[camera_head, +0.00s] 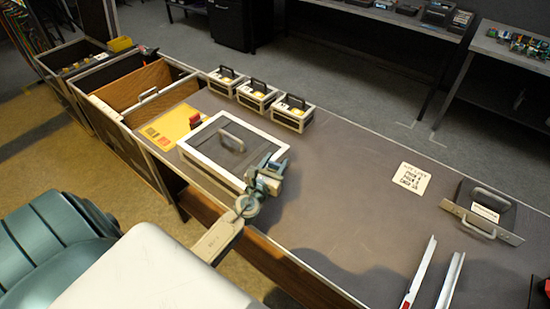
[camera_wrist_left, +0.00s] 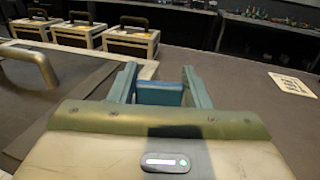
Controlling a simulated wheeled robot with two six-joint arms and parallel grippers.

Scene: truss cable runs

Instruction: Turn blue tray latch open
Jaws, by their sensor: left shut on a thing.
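The tray (camera_head: 197,163) has a pale frame, a dark lid panel and a grey handle (camera_head: 232,136). It lies on the left part of the bench. My left gripper (camera_head: 271,168) is at the tray's right edge, near its corner. In the left wrist view my left gripper (camera_wrist_left: 162,80) has its two fingers on either side of a blue block, the blue latch (camera_wrist_left: 158,93), and is shut on it. The fingers hide the latch in the head view, and its turn angle cannot be told. My right gripper is not in view.
Three small cases (camera_head: 257,96) with handles stand behind the tray. A yellow sheet (camera_head: 170,128) with a red item lies left of it. A white printed card (camera_head: 411,178), a bracket with handles (camera_head: 486,212) and metal channels (camera_head: 421,272) lie to the right. The bench middle is clear.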

